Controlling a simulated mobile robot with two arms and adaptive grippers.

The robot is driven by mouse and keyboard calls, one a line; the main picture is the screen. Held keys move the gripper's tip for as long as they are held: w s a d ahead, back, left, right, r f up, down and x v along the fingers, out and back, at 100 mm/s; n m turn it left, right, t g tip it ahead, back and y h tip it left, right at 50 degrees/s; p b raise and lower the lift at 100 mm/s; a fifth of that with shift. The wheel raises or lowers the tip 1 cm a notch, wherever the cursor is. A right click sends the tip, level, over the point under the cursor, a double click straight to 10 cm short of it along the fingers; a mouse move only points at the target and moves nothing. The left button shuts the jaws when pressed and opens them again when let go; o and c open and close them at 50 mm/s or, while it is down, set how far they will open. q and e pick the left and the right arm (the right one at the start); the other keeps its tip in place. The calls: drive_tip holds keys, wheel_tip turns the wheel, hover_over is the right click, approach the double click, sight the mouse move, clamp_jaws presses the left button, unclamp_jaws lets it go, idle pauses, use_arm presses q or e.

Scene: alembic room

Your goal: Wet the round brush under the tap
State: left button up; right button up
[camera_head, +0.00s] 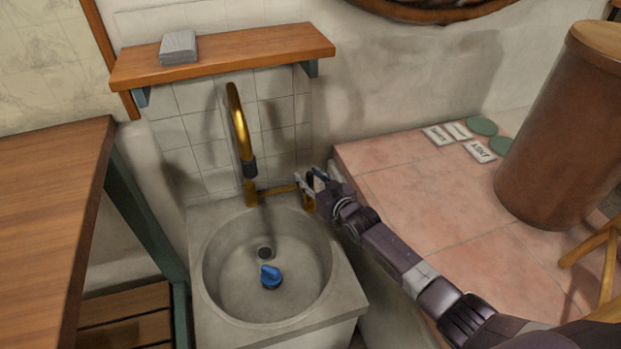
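A gold tap (240,130) with a dark nozzle stands at the back of a round grey sink basin (216,285). Its side handle (280,190) points right. A small blue object with a rounded body (270,277), which may be the round brush, lies in the basin just in front of the drain. My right gripper (312,184) is at the right end of the tap handle, away from the blue object. Its fingers are small here, and I cannot tell whether they grip the handle. I cannot tell whether water runs. My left gripper is not in view.
A wooden shelf (225,55) with a grey block (178,47) hangs above the tap. A wooden table (50,200) stands left. Right of the sink is a pink tiled surface (430,205) with a brown barrel (560,130), label cards (480,151) and green discs (482,126).

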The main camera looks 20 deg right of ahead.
drive_tip(key=v, duration=1.2)
idle(0.4)
